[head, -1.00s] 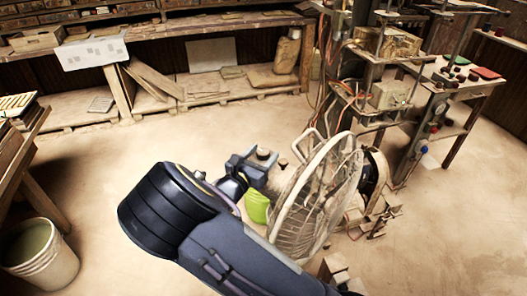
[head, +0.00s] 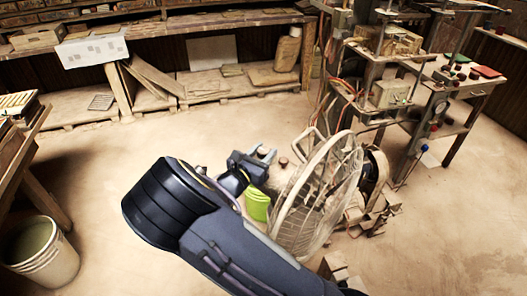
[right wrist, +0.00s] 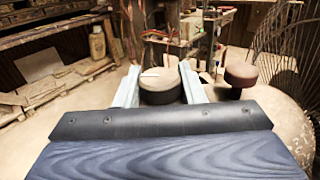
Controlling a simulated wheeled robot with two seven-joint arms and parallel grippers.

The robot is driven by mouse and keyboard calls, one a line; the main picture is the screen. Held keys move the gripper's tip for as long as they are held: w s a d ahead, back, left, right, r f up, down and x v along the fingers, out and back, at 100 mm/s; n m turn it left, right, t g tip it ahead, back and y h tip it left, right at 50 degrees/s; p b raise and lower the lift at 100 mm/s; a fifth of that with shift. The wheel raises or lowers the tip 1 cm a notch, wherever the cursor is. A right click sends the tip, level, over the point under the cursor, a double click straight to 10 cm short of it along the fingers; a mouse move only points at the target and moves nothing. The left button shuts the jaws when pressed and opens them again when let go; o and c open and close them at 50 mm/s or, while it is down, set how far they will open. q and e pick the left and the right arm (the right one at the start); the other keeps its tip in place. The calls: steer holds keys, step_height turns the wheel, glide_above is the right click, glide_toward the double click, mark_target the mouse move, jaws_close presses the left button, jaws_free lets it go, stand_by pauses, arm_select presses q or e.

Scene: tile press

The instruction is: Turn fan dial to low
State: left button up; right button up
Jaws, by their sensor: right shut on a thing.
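The fan (head: 310,195) stands on the floor right of my right gripper (head: 264,155) in the head view. Its wire cage (right wrist: 288,45) and a rounded pale surface (right wrist: 285,122) show at the right of the right wrist view. A round dial (right wrist: 161,88) with a pale top and dark side sits between the two pale fingers of my right gripper (right wrist: 158,85), which is shut on it. A second, reddish-brown knob (right wrist: 240,72) stands to the right, outside the fingers; it also shows in the head view (head: 283,162). I see no dial markings. My left gripper is not in view.
A metal-framed press stand (head: 372,90) with cables is behind the fan. A white bucket (head: 42,250) stands at lower left. The floor in the left middle is clear.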

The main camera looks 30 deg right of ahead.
steer(key=m+g+h+p, duration=0.1)
steer(key=m+g, duration=0.1)
steer(key=shift+r+g, duration=0.1)
steer(key=shift+g, duration=0.2)
steer(key=shift+m+g+h+p, duration=0.4)
steer(key=shift+m+g, duration=0.3)
steer(key=shift+g, duration=0.5)
steer(key=m+g, duration=0.2)
steer(key=g, duration=0.1)
steer(key=shift+g, duration=0.4)
steer(key=shift+m+g, duration=1.5)
steer(key=shift+g, duration=0.5)
steer(key=o, duration=1)
